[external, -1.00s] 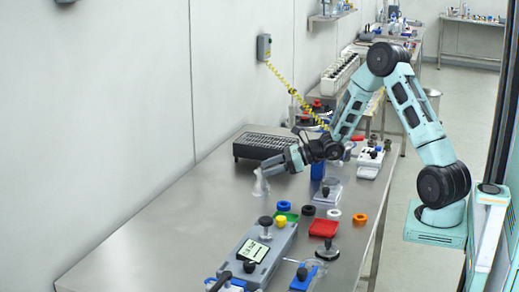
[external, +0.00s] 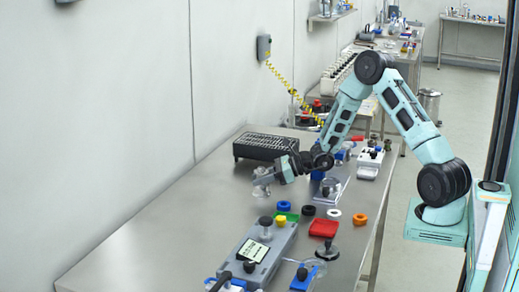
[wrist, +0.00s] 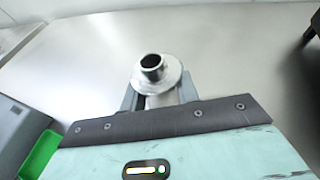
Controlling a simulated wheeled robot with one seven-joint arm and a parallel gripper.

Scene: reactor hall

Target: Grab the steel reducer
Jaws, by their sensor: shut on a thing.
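The steel reducer (wrist: 155,72) is a shiny metal piece with a round flange and a short open tube. In the wrist view it sits between the two fingers of my gripper (wrist: 160,98), which is shut on it. In the external view the reducer (external: 262,180) shows small at the tip of my gripper (external: 266,172), over the left part of the steel table (external: 190,215). I cannot tell whether its base touches the table.
A dark rack (external: 262,147) stands behind my gripper. Coloured rings, a red tray (external: 323,228) and a grey device with a display (external: 262,255) are in front. The table's left part is clear.

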